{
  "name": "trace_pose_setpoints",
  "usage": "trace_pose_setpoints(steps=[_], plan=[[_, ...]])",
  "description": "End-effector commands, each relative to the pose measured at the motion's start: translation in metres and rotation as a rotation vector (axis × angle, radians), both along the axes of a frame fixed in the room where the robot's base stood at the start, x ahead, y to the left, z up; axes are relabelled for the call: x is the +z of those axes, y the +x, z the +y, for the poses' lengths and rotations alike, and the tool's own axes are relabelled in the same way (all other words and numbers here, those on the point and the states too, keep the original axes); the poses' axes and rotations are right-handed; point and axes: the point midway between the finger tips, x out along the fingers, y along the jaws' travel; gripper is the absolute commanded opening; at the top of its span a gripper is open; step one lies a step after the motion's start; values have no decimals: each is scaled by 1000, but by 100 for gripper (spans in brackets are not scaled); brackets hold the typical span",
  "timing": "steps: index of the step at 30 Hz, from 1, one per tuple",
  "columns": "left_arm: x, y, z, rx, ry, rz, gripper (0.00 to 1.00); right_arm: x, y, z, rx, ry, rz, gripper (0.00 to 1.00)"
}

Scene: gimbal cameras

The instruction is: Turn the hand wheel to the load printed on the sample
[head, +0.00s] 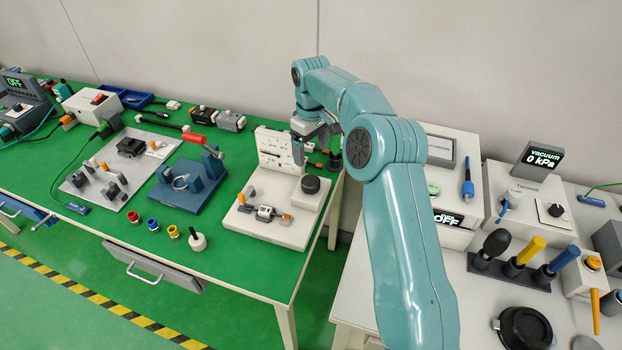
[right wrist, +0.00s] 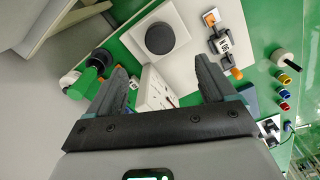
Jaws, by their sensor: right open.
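The hand wheel (head: 311,184) is a round black knob on a raised white block at the right end of the green bench. It also shows in the right wrist view (right wrist: 160,38), beyond my fingertips. The sample (head: 265,212) sits in a small fixture on the white base left of the wheel. Its printed label (right wrist: 223,45) is small and turned, and looks like 18. An upright white scale panel (head: 275,150) stands behind. My right gripper (right wrist: 160,78) is open and empty, above the rig and apart from the wheel. My left gripper is out of view.
A second bench (head: 350,290) with instruments is at right, across a gap.

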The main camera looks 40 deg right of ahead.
Motion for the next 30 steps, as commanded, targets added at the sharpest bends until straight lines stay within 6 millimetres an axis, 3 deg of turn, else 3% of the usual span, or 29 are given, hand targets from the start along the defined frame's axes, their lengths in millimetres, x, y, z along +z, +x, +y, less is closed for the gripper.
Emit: trace_pose_setpoints(steps=[9, 15, 21, 28, 29, 30], plan=[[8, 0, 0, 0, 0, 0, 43, -75, -1, 0, -2, 2, 4, 84], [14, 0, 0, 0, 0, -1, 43, -108, -1, 0, -2, 1, 2, 84], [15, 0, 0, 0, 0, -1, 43, -121, -1, 0, -3, 0, 1, 84], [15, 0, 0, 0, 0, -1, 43, -122, 0, 0, -3, 0, 0, 84], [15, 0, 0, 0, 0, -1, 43, -122, 0, 0, -3, 0, 0, 78], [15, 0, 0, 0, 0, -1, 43, -121, 0, 0, -3, 0, 0, 64]])
